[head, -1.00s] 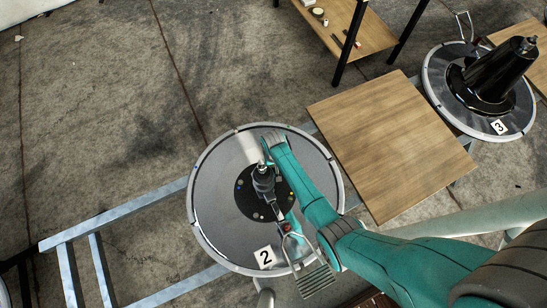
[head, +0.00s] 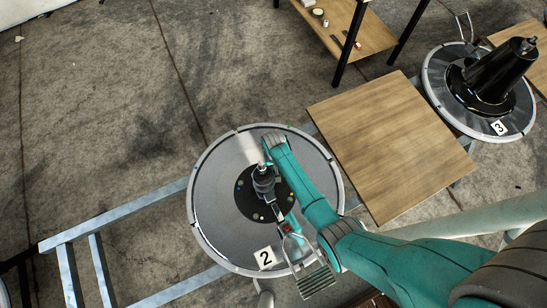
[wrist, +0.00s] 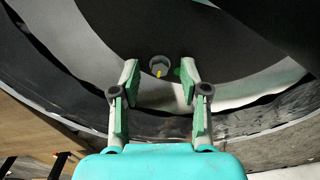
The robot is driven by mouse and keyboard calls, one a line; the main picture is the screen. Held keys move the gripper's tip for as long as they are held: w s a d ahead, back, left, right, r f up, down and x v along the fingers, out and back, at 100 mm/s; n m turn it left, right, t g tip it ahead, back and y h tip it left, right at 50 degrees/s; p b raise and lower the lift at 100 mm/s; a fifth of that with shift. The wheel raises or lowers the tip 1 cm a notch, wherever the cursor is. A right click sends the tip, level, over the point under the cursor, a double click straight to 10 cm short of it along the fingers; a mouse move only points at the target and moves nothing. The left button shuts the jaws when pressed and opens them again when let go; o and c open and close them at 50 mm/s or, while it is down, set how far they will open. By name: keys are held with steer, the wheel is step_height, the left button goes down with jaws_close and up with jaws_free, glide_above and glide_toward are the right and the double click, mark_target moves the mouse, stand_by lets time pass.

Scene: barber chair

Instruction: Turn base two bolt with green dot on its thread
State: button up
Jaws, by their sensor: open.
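Base two is a round grey disc (head: 215,210) with a number 2 label (head: 265,258), a dark hub plate and a short dark post (head: 263,180) with a silver tip. In the wrist view, a grey bolt (wrist: 159,65) with a yellow mark on its end sits in the dark surface. A green dot (wrist: 178,71) shows just right of it, close to the right finger. My gripper (wrist: 159,77) is open, its two green-padded fingers on either side of the bolt and nothing held between them.
A metal footrest (head: 312,280) juts from the front of base two. A wooden board (head: 385,140) lies to its right. Base three (head: 435,85) with a tall black post stands at upper right. Blue-grey rails (head: 115,215) run left. A shelf table (head: 350,40) stands behind.

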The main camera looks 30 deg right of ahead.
step_height(320, 180, up, 12)
stand_by(0.6)
